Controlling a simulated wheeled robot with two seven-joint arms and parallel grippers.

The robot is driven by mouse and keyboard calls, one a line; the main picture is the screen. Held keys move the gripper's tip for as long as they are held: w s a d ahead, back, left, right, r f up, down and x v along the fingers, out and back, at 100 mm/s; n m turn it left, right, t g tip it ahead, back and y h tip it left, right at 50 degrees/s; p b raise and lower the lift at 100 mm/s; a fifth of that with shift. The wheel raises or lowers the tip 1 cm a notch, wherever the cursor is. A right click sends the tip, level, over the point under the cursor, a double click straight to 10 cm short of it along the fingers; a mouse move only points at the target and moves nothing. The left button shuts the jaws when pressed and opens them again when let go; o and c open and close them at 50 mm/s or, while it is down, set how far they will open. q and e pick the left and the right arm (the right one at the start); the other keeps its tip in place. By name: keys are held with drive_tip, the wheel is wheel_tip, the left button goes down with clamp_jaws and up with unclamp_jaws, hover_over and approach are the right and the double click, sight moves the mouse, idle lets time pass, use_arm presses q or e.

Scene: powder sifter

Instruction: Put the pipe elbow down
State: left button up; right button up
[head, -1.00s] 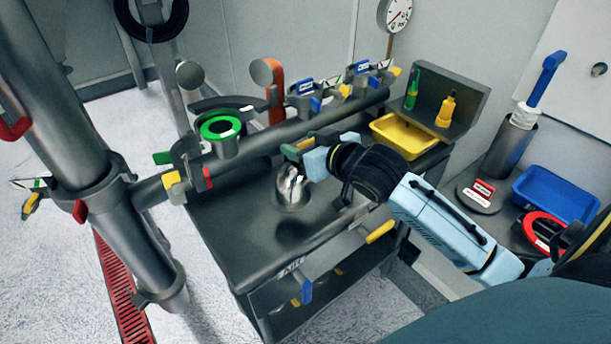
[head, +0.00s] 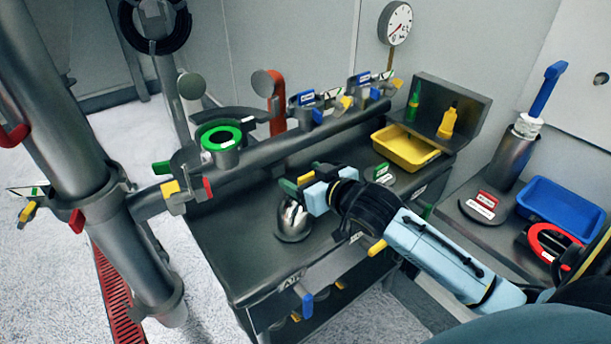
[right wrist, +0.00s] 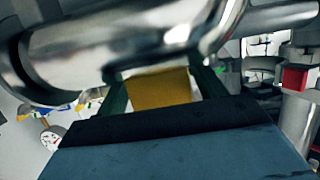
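The pipe elbow (head: 291,216) is a shiny chrome curved piece at the left-middle of the dark workbench (head: 243,252). It hangs just below my right gripper (head: 305,182); I cannot tell whether it touches the bench top. In the right wrist view the elbow (right wrist: 130,55) fills the upper part, close beyond the fingers. The dark green fingers (right wrist: 160,88) lie on both sides of a yellow block (right wrist: 158,88), which appears to be the elbow's grip. The right gripper is shut on it. My left gripper is not in view.
A grey pipe with valves and a green-ringed port (head: 221,136) runs along the bench's back. A yellow tray (head: 405,148) and a caddy with bottles (head: 448,118) stand at the far right. A blue tray (head: 558,205) is on the side table.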

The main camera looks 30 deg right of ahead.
drive_tip(key=shift+o, duration=0.4)
drive_tip(key=shift+r, duration=0.1)
drive_tip(key=shift+s+r, duration=0.1)
drive_tip(key=shift+s, duration=0.05)
drive_tip(key=p+v, duration=0.1)
drive_tip(key=v, duration=1)
drive_tip(key=shift+s+r, duration=0.15)
drive_tip(key=shift+s, duration=0.15)
